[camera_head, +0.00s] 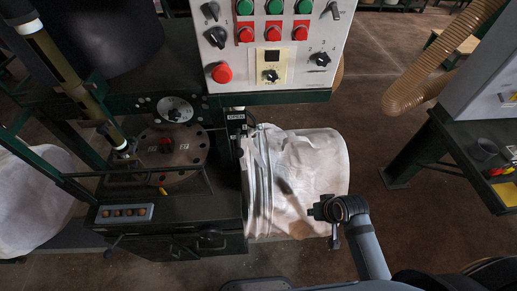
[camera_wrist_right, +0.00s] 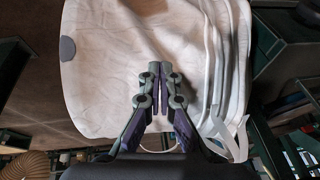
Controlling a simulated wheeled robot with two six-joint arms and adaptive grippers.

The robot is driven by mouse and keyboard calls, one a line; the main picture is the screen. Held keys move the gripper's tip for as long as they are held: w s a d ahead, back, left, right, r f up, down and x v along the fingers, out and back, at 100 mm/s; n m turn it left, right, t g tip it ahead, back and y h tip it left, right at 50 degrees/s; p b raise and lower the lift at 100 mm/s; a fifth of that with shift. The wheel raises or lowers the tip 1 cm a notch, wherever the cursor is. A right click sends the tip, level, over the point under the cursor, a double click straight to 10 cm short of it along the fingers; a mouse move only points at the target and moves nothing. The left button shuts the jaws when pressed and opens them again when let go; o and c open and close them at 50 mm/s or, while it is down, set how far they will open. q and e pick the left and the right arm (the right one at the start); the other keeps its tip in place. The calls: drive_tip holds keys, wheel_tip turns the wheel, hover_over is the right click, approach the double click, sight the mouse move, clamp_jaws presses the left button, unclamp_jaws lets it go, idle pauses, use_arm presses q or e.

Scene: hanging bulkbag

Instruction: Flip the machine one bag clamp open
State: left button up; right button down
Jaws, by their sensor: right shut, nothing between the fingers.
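The white bulk bag (camera_head: 300,175) hangs against the right side of the dark green machine (camera_head: 220,235). A small plate reading OPEN (camera_head: 237,117) sits on the machine's post just above the bag's upper left edge. The bag clamp itself is too small and dark to make out for certain. My right gripper (camera_head: 318,208) is in front of the bag's lower right part; I cannot tell if it touches. In the right wrist view, its fingers (camera_wrist_right: 159,78) are shut and empty, with the bag (camera_wrist_right: 130,50) behind them. My left gripper is not in view.
A control panel (camera_head: 271,45) with buttons and knobs overhangs the machine above the bag. A ribbed tan hose (camera_head: 430,70) and a second machine (camera_head: 485,130) stand at the right. Bare floor (camera_head: 385,215) lies between the bag and that machine.

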drive_tip(key=w+a+r+m+t+y, duration=0.1)
drive_tip(key=w+a+r+m+y, duration=0.3)
drive_tip(key=w+a+r+y, duration=0.5)
drive_tip(key=m+t+y, duration=0.2)
drive_tip(key=m+y, duration=0.1)
drive_tip(key=m, duration=0.2)
approach(238, 143)
wheel_tip(238, 143, down, 3)
drive_tip(key=d, duration=0.3)
drive_tip(key=shift+s+a, duration=0.1)
drive_tip(key=shift+s, duration=0.1)
drive_tip(key=p+x, duration=0.3)
drive_tip(key=x, duration=0.7)
drive_tip(key=shift+r, duration=0.15)
drive_tip(key=shift+w, duration=0.1)
